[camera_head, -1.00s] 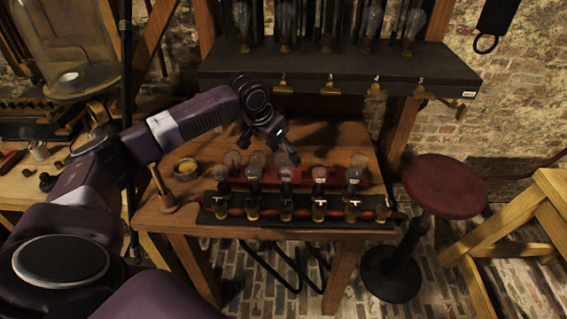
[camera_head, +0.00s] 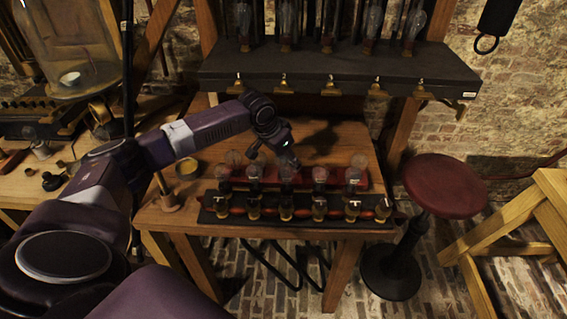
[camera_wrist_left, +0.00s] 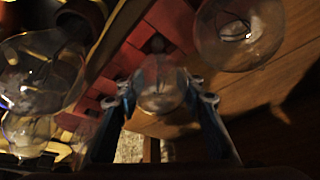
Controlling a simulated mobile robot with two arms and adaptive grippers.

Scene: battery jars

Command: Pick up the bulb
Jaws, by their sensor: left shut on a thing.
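A row of clear glass bulbs stands on the rack on the wooden table in the head view. My right gripper is not in view.
Neighbouring bulbs (camera_head: 320,174) (camera_head: 255,172) stand close on both sides. A dark shelf (camera_head: 340,71) with more bulbs hangs above the back of the table. A red stool (camera_head: 446,185) stands right.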

